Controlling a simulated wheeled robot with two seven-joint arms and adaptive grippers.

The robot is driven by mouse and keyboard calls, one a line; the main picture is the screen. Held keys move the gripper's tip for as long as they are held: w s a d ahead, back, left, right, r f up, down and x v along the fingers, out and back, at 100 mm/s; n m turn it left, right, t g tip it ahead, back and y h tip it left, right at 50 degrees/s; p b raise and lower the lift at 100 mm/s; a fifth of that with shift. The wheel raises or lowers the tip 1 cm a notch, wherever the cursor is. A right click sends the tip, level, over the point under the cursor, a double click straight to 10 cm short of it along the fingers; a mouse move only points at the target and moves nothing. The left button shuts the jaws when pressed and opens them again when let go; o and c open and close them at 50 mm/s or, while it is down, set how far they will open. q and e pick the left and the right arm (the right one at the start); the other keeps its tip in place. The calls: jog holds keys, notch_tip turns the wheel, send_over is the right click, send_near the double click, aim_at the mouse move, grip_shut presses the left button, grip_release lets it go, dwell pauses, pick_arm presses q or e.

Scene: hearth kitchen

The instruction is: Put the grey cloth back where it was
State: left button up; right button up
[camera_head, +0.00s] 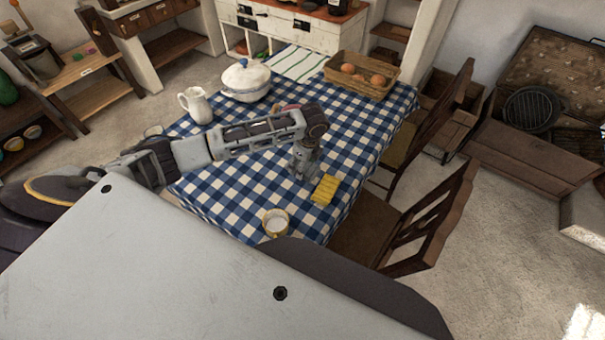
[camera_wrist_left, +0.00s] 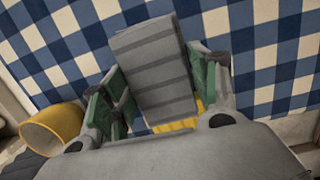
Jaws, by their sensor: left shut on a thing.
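The grey cloth (camera_wrist_left: 155,70) is a folded block with darker stripes, between the green-padded fingers of my left gripper (camera_wrist_left: 160,82). The gripper is shut on it. In the head view my left gripper (camera_head: 303,170) points down over the blue-and-white checked tablecloth, and I cannot pick out the grey cloth there. I cannot tell whether the grey cloth touches the table. A folded yellow cloth (camera_head: 325,189) lies just right of the gripper; in the wrist view it (camera_wrist_left: 175,125) is partly hidden behind the grey cloth. My right gripper is not in view.
A yellow-and-white mug (camera_head: 275,222) stands near the table's front edge; it also shows in the wrist view (camera_wrist_left: 52,126). A white tureen (camera_head: 246,80), a jug (camera_head: 196,104), a striped cloth (camera_head: 296,63) and a basket (camera_head: 362,75) stand farther back. Chairs (camera_head: 430,220) line the right side.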

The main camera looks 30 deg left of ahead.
aim_at(307, 168)
pick_arm(q)
jog(key=shift+f, duration=0.8)
jog(key=shift+f, duration=0.15)
jog(key=shift+f, duration=1.75)
jog(key=shift+f, duration=0.1)
jog(key=o, duration=1.1)
jog(key=r, duration=0.4)
jog(key=d+r, duration=0.1)
jog(key=r, duration=0.7)
jog(key=shift+s+d, duration=0.1)
jog(key=shift+d, duration=0.25)
jog(key=shift+s, duration=0.15)
